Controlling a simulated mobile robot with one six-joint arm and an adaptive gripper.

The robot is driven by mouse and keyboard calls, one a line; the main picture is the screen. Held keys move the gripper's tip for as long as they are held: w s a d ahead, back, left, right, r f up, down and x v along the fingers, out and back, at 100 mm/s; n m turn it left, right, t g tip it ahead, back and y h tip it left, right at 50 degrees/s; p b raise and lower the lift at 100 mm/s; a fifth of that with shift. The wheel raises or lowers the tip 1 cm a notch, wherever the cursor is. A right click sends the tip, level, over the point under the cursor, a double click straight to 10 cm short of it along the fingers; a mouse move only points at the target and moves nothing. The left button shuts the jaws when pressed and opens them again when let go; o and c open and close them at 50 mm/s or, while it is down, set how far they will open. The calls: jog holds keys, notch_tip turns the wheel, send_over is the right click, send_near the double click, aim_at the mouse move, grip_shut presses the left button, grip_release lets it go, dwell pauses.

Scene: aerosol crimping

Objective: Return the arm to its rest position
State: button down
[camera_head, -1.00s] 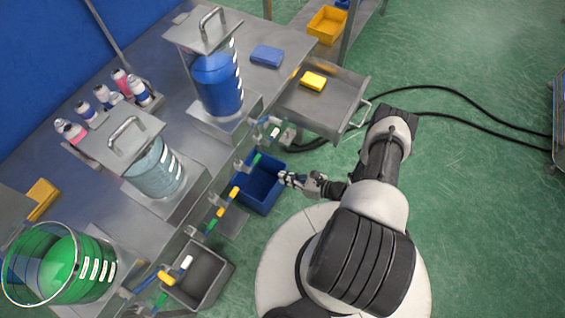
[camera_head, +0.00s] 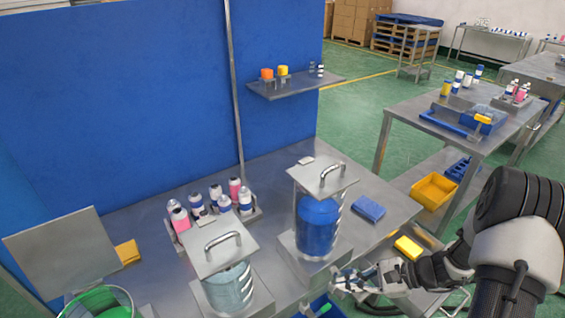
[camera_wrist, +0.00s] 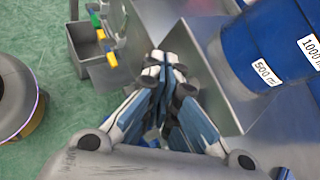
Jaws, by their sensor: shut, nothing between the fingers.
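My gripper (camera_head: 345,282) is at the lower middle of the head view, at the front edge of the steel bench, just below the vessel of blue liquid (camera_head: 317,226). My arm reaches to it from the right. In the wrist view my gripper (camera_wrist: 163,62) shows its fingers together with nothing between them. The blue vessel also shows close by at the upper right of the wrist view (camera_wrist: 262,50).
A vessel of pale liquid (camera_head: 228,287) and an open green vessel (camera_head: 100,303) stand along the bench. Several bottles (camera_head: 217,196) stand behind them. A grey bin (camera_wrist: 87,42) shows in the wrist view. Green floor lies beyond.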

jog(key=s+a+r+n+g+h, duration=0.1)
jog(key=s+a+r+n, duration=0.15)
jog(key=r, duration=0.25)
jog(key=s+a+r+n+g+h, duration=0.1)
jog(key=r+n+h, duration=0.15)
jog(key=r, duration=0.35)
jog(key=s+r+n+t+h, duration=0.4)
jog(key=s+r+n+h, duration=0.4)
jog(key=s+r+n, duration=0.4)
jog(key=s+r, duration=0.3)
jog(key=s, duration=0.1)
jog(key=shift+s+r, duration=0.35)
jog(key=shift+a, duration=0.1)
